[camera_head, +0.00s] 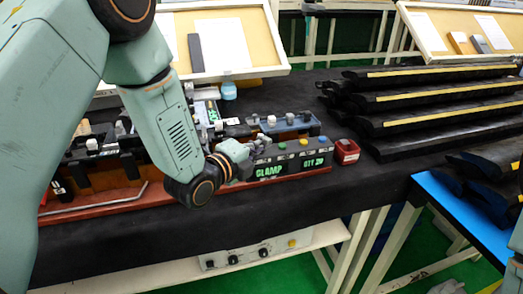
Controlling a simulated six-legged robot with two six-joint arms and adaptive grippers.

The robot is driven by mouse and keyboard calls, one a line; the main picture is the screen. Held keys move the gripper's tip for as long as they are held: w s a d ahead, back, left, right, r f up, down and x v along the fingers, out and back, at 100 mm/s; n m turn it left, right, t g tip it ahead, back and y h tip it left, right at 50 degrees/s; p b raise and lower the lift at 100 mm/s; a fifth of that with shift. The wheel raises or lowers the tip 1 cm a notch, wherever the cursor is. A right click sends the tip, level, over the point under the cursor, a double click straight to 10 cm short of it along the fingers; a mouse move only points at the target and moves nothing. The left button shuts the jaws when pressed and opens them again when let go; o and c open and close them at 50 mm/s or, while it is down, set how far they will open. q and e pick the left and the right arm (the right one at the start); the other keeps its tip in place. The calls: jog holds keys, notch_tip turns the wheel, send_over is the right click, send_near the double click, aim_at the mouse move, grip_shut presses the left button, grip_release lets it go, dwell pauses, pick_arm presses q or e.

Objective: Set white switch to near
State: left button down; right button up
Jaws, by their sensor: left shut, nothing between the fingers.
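My left arm comes down from the upper left. Its gripper (257,147) is shut and empty at the left end of a black box with green CLAMP lettering (270,171). The fingertips are small and overlap the box top, so touching or apart I cannot tell. Behind that box stands a grey-blue box (302,123) with small pale knobs on top. A white knob (271,121) stands up at its left part, and I cannot tell which way it is set. My right gripper is not in view.
Dark trim strips (430,100) with yellow lines are stacked at the right. A blue-capped bottle (228,90) stands behind. A metal hex rod (95,204) lies on the red-brown base at the left.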

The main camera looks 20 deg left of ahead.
pick_arm(q)
jog(key=shift+f+b, duration=0.15)
jog(key=shift+b, duration=0.2)
jog(key=n+t+b, duration=0.1)
jog(key=b, duration=0.1)
jog(key=s+a+n+t+h+b, duration=0.1)
jog(key=t+b, duration=0.1)
jog(key=b, duration=0.1)
jog(key=shift+f, duration=0.2)
jog(key=shift+w+a+n+t+b, duration=0.1)
jog(key=shift+n+t+b, duration=0.2)
jog(key=shift+n+b, duration=0.1)
jog(key=shift+r, duration=0.3)
jog(key=shift+s+a, duration=0.15)
jog(key=shift+s, duration=0.15)
jog(key=v, duration=1.1)
jog(key=shift+s, duration=0.25)
